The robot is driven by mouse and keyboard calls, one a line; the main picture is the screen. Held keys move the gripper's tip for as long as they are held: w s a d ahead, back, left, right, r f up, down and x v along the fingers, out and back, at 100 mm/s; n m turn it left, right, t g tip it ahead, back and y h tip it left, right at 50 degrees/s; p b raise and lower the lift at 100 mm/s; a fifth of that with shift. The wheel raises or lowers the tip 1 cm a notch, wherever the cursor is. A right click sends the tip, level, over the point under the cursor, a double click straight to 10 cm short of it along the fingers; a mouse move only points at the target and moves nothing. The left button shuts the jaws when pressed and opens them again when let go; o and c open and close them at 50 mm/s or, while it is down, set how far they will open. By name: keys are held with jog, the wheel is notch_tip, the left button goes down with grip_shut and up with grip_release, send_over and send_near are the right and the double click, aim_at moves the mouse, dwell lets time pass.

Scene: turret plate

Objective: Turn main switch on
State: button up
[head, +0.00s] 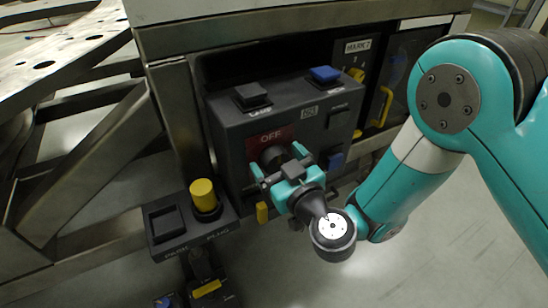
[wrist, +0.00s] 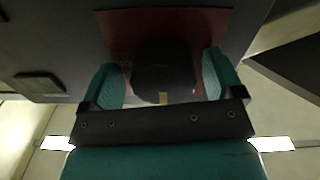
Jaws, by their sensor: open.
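The main switch is a dark rotary knob (head: 271,156) on a red plate (head: 262,142) marked "OFF", on the front of a dark control box (head: 228,135). In the wrist view the knob (wrist: 164,68) shows dark and round against the red plate (wrist: 118,28), with a small yellowish mark at its lower edge. My gripper (head: 280,167) is at the knob, with its teal fingers apart, one on each side. In the wrist view the fingers (wrist: 164,78) straddle the knob, with a gap visible beside it. Contact cannot be told. The gripper hides part of the plate.
A black button (head: 252,96) and a blue button (head: 324,74) sit on top of the box. A yellow cylinder (head: 204,194) stands on a lower-left panel beside a black square (head: 167,222). Yellow handles (head: 386,105) are at the right. Floor at right is clear.

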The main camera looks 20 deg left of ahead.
jog(key=shift+a, duration=0.1)
jog(key=shift+c, duration=0.2)
jog(key=shift+s, duration=0.1)
jog(key=c, duration=0.9)
